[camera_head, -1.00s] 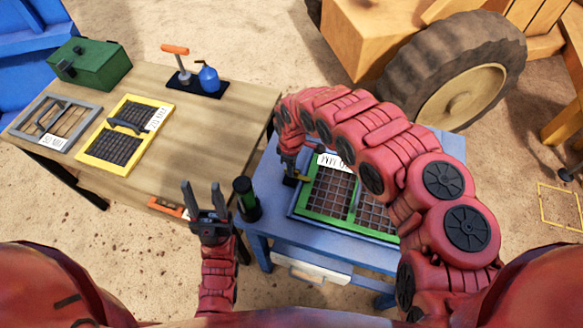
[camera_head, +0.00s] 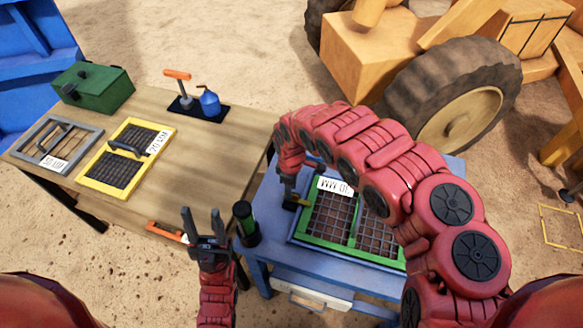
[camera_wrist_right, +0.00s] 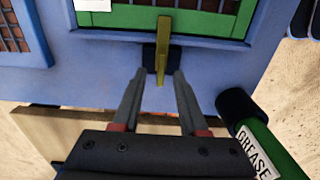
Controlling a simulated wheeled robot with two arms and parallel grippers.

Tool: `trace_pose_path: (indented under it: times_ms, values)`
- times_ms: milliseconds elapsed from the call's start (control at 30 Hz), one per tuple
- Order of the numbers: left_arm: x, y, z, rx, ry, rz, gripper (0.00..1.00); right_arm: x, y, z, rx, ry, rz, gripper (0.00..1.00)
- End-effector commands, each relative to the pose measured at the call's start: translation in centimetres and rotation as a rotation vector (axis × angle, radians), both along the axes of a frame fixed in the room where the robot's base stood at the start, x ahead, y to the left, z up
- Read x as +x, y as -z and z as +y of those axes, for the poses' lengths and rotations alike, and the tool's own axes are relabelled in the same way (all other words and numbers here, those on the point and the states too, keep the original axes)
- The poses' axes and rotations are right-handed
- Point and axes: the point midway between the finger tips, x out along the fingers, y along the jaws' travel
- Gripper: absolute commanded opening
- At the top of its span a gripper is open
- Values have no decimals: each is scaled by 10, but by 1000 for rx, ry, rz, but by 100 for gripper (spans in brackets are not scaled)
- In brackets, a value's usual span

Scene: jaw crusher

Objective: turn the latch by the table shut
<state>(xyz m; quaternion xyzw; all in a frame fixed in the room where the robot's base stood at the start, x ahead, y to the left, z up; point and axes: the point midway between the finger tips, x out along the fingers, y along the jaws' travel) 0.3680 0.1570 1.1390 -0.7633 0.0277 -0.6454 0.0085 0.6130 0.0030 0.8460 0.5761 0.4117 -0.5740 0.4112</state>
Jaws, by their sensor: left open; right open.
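The latch is a yellow bar (camera_wrist_right: 163,50) on a black base (camera_wrist_right: 149,58) at the blue machine's edge nearest the wooden table. In the right wrist view it points from the green screen frame (camera_wrist_right: 200,18) toward my gripper, its far end overlapping the frame's edge. It also shows small in the head view (camera_head: 300,202). My right gripper (camera_wrist_right: 161,76) is open; the bar's near end appears between its fingertips, and I cannot tell whether they touch. My left gripper (camera_head: 202,213) is open and empty, left of the grease tube, away from the latch.
A green grease tube (camera_head: 245,222) with a black cap stands close beside the latch. My right arm covers part of the green screen.

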Motion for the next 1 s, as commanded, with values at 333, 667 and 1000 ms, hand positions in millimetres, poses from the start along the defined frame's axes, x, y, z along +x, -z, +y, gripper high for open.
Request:
trace_pose_path:
  times_ms: [333, 667, 1000]
  values:
    - [0, -14, 0, 0, 0, 0, 50, 2, -83, -3, -3, 3, -5, 42]
    - [0, -39, 0, 0, 0, 0, 50, 0, -136, -2, -2, 2, 2, 42]
    - [0, -40, 0, 0, 0, 0, 50, -2, -151, -2, -4, 1, 4, 42]
